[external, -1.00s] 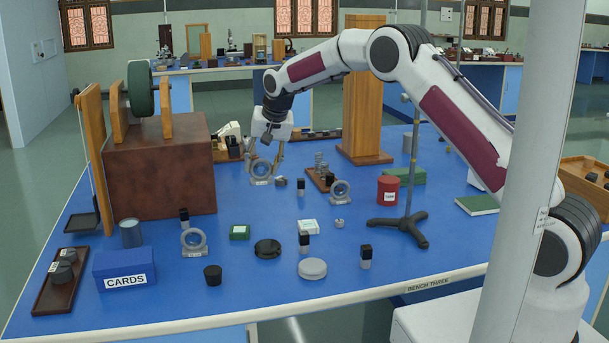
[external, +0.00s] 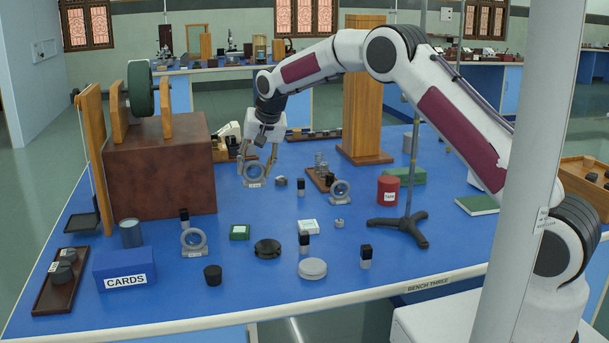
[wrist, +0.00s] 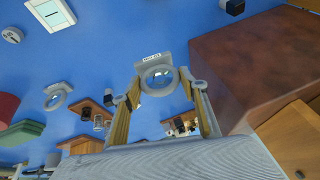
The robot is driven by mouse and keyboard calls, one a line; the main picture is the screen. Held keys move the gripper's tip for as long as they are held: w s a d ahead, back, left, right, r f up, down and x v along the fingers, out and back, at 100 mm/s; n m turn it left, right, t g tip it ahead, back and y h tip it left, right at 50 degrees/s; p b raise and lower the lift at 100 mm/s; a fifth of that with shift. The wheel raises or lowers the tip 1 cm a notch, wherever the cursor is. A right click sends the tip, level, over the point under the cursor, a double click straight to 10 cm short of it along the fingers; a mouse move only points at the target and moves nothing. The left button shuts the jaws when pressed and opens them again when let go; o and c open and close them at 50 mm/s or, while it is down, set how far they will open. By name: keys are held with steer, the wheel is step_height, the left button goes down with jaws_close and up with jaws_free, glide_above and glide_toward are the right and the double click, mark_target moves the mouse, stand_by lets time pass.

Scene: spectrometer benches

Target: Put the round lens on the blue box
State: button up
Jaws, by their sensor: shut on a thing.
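A round lens (external: 254,172) in a grey ring mount with a white label is between the fingertips of my gripper (external: 256,160), at the far middle of the bench. It is tilted slightly. In the wrist view, the lens (wrist: 158,78) shows between my two yellowish fingers (wrist: 161,80), which are shut on its mount. I cannot tell how far its base is above the bench. The blue box (external: 125,265), labelled CARDS, stands at the front left, well away from my gripper. Its top is bare.
Two similar ring-mounted lenses stand at the front (external: 194,240) and to the right (external: 340,190). A big brown block (external: 160,175) rises left of my gripper. A dark cylinder (external: 131,233) stands behind the blue box, and a black stopper (external: 212,275) right of it.

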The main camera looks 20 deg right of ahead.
steer(key=s+a+r+n+y, duration=0.1)
steer(key=s+a+n, duration=0.1)
steer(key=s+a, duration=0.55)
steer(key=s+a+r+n, duration=0.1)
steer(key=s+a, duration=0.3)
steer(key=a, duration=0.7)
step_height(320, 180, up, 4)
steer(key=r+n+g+y, duration=0.1)
steer(key=n, duration=0.1)
glide_above(125, 269)
steer(key=d, duration=0.2)
steer(key=shift+d+f, duration=0.3)
steer(key=shift+d, duration=0.1)
steer(key=shift+w, duration=0.1)
step_height(125, 269, down, 6)
steer(key=shift+f, duration=0.15)
steer(key=shift+f, duration=1.85)
steer(key=shift+f, duration=0.1)
